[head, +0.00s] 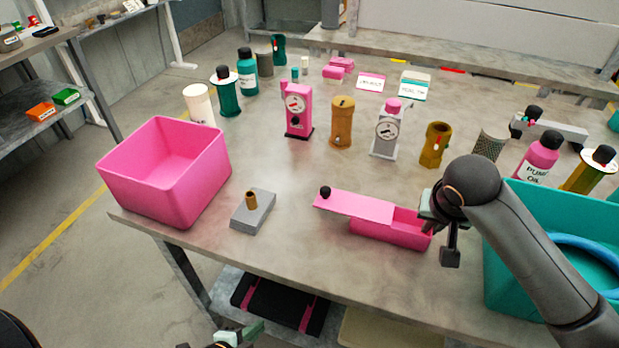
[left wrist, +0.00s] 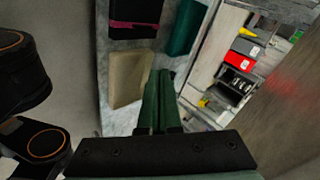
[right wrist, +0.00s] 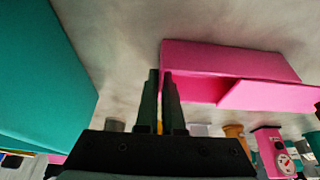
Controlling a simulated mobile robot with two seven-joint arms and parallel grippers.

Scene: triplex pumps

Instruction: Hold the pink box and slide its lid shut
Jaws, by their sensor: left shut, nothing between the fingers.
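The pink box (head: 407,229) lies on the table, long and low, its right part uncovered. Its pink lid (head: 352,204) juts out past the left end and bears a black knob (head: 325,192) there. My right gripper (head: 430,226) is at the box's right end. In the right wrist view its narrow fingers (right wrist: 161,75) straddle the end wall of the box (right wrist: 215,60), with a thin gap between them; the exact contact is hard to see. The lid also shows there (right wrist: 275,95). My left gripper (head: 240,334) is shut and empty, low in front of the table; its fingers (left wrist: 167,95) point toward a lower shelf.
A pink bin (head: 165,185) and a grey block with a brass piece (head: 252,212) stand left of the box. A teal bin (head: 530,230) stands close on the right. Several pumps and bottles (head: 298,112) stand behind. The tabletop just left of the lid is clear.

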